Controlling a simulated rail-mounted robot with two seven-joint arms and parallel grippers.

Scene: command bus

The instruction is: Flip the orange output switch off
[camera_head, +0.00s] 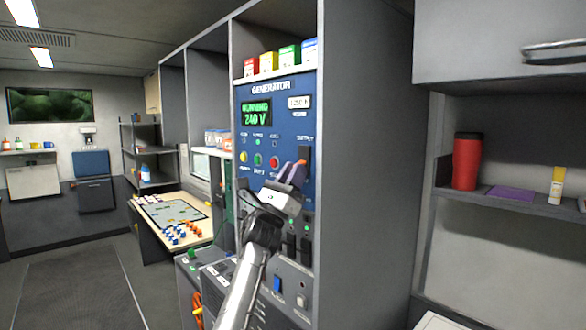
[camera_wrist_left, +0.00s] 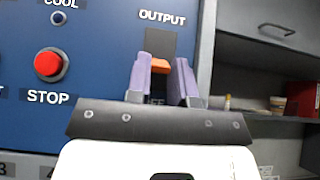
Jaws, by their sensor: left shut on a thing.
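The orange output switch (camera_wrist_left: 160,66) shows in the left wrist view under the word OUTPUT, on a dark plate (camera_wrist_left: 160,42) at the right side of the blue generator panel (camera_head: 258,115). My left gripper (camera_head: 291,173) is at this switch, with its two purple fingers (camera_wrist_left: 164,80) on either side of the orange lever and shut on it. In the head view the fingers and the gripper body hide most of the lever. The panel's green display reads RUNNING 240 V. My right gripper is in neither view.
A red STOP button (camera_wrist_left: 48,64) sits left of the switch; it also shows in the head view (camera_head: 273,162). The cabinet's grey side wall (camera_head: 360,150) stands close on the right. A shelf holds a red tumbler (camera_head: 466,161). Coloured boxes (camera_head: 270,62) stand above the panel.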

